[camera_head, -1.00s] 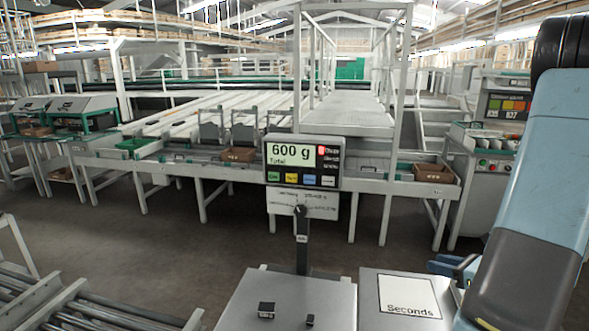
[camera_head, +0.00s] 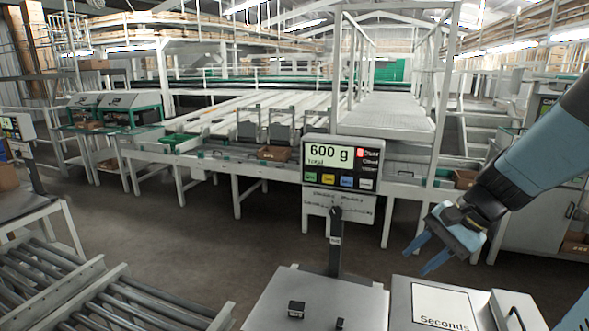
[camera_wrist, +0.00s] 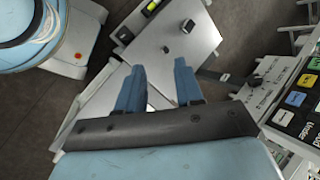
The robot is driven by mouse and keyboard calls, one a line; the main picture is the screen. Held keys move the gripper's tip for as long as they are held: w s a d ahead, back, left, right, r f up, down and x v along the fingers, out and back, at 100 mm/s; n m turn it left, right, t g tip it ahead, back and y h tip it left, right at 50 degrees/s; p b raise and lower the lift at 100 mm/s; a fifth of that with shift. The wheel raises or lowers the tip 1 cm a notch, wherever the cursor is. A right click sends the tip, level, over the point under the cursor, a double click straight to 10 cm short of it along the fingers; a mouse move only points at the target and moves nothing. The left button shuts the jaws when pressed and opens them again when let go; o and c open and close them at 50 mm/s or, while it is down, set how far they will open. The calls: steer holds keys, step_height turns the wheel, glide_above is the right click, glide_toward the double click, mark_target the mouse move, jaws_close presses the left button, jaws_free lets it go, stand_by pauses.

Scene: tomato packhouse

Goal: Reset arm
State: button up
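My gripper (camera_head: 428,256) has blue fingers and hangs at the right in the head view, above and behind the board marked Seconds. The fingers are apart with nothing between them. In the wrist view my gripper (camera_wrist: 160,88) also shows open and empty, its fingers pointing toward the steel scale plate (camera_wrist: 190,38). My blue arm (camera_head: 540,150) reaches in from the right edge.
The scale plate (camera_head: 270,310) carries two small dark weights (camera_head: 297,309). Its display (camera_head: 342,162) reads 600 g. A Seconds board (camera_head: 440,306) is to the right. A roller conveyor (camera_head: 95,305) is at the lower left. Open floor lies behind.

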steer(key=s+a+r+n+t+h, duration=0.1)
steer(key=s+r+n+t+h, duration=0.2)
steer(key=r+n, duration=0.6)
steer(key=s+r+h, duration=0.1)
steer(key=s+h, duration=0.1)
steer(key=h, duration=0.1)
steer(key=shift+s+a+n+t, duration=0.2)
steer(key=shift+s+n+t, duration=0.1)
steer(key=shift+n, duration=0.1)
